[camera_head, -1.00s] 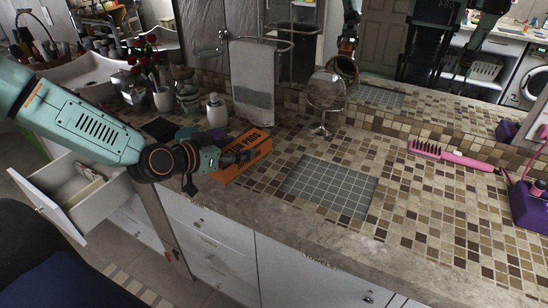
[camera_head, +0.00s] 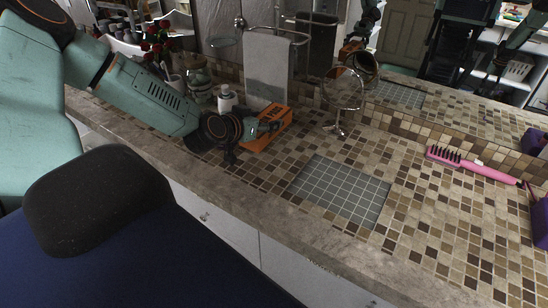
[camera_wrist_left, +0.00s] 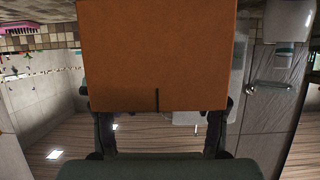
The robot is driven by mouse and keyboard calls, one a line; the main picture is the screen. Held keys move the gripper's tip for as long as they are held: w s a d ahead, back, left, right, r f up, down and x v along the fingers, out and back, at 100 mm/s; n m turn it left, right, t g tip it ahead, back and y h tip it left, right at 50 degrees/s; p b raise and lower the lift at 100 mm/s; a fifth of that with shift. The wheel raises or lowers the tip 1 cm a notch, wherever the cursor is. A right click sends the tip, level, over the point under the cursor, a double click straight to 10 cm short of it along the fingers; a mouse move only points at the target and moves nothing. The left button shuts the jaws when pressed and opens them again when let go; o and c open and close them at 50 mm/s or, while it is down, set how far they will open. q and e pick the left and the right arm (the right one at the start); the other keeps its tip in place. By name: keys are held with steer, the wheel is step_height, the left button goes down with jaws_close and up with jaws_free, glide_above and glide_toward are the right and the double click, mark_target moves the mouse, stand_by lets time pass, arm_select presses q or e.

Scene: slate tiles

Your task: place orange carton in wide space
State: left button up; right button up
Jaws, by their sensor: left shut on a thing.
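The orange carton (camera_head: 270,127) is at the left part of the tiled counter, in front of the hanging towel. My left gripper (camera_head: 262,129) is shut on it, with the arm coming in from the left. In the left wrist view the orange carton (camera_wrist_left: 155,55) fills the upper middle, between the two fingers of my left gripper (camera_wrist_left: 158,112). Whether the carton touches the counter I cannot tell. A grey gridded slate patch (camera_head: 341,190) lies on the counter to the right of the carton, with nothing on it. My right gripper is not in view.
A round mirror on a stand (camera_head: 342,95) stands behind the slate patch. A pink hairbrush (camera_head: 474,165) lies at the right. A white bottle (camera_head: 227,99) stands behind my gripper, near the grey towel (camera_head: 269,70). The counter's front right is clear.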

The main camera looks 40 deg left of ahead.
mark_target(264, 136)
arm_select(q)
steer(key=f+b, duration=0.2)
steer(key=s+d+f+b, duration=0.1)
steer(key=f, duration=0.1)
steer(key=shift+f, duration=0.1)
steer(key=shift+w+a+f+b, duration=0.15)
steer(key=shift+a+f+b, duration=0.35)
steer(key=shift+f, duration=0.3)
steer(key=shift+w+f, duration=0.15)
steer(key=shift+f, duration=0.1)
steer(key=shift+f+b, duration=0.25)
steer(key=shift+b, duration=0.05)
steer(key=shift+s+d+f+b, duration=0.15)
steer(key=shift+d+f+b, duration=0.05)
steer(key=shift+f+b, duration=0.35)
steer(key=shift+s+d+f+b, duration=0.1)
steer(key=shift+d+f+b, duration=0.1)
steer(key=shift+f+b, duration=0.3)
steer(key=shift+w+a+f, duration=0.2)
steer(key=shift+a+f, duration=0.05)
steer(key=o, duration=0.7)
steer(key=shift+f, duration=0.1)
steer(key=o, duration=0.5)
steer(key=shift+s+d+r, duration=0.15)
steer(key=shift+r, duration=0.05)
steer(key=shift+c, duration=0.2)
